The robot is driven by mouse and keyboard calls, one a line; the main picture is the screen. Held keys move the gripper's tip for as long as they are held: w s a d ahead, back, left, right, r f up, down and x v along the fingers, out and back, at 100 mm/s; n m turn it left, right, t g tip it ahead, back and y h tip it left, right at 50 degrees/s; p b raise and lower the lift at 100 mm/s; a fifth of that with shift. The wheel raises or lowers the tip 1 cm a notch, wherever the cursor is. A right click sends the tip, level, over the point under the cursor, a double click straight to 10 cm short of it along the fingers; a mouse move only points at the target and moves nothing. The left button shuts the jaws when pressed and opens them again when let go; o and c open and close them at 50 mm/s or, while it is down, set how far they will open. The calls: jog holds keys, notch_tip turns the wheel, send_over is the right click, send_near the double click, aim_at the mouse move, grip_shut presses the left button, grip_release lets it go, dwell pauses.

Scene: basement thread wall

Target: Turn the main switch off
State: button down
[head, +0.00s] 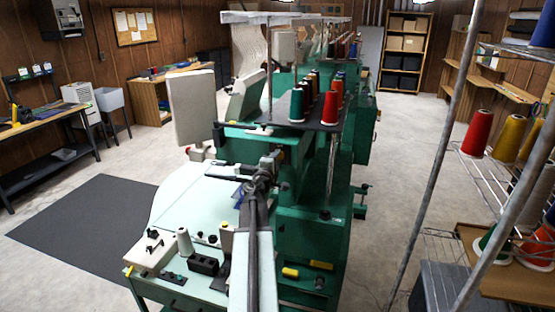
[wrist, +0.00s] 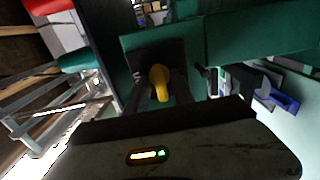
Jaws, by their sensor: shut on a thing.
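The main switch is a yellow knob (wrist: 160,82) on a dark plate (wrist: 140,62) fixed to the green machine in the wrist view. Its handle runs nearly straight down in that picture. My gripper (wrist: 160,98) has its dark fingers on either side of the knob and is shut on it. In the head view my gripper (head: 266,172) is at the green machine (head: 310,205), beyond the pale table. The knob cannot be made out there, behind my gripper and arm.
A blue-handled tool (wrist: 284,100) lies right of my gripper in the wrist view. The pale machine table (head: 190,205) holds a white thread cone (head: 185,242) and small boxes. A wire shelf with thread cones (head: 477,133) stands at right. Floor is open between shelf and machine.

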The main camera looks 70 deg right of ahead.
jog(key=shift+w+a, duration=0.1)
jog(key=c, duration=1.4)
grip_release()
jog(key=shift+c, duration=0.2)
jog(key=a, duration=0.7)
jog(key=shift+s+a, duration=0.2)
jog(key=shift+a, duration=0.2)
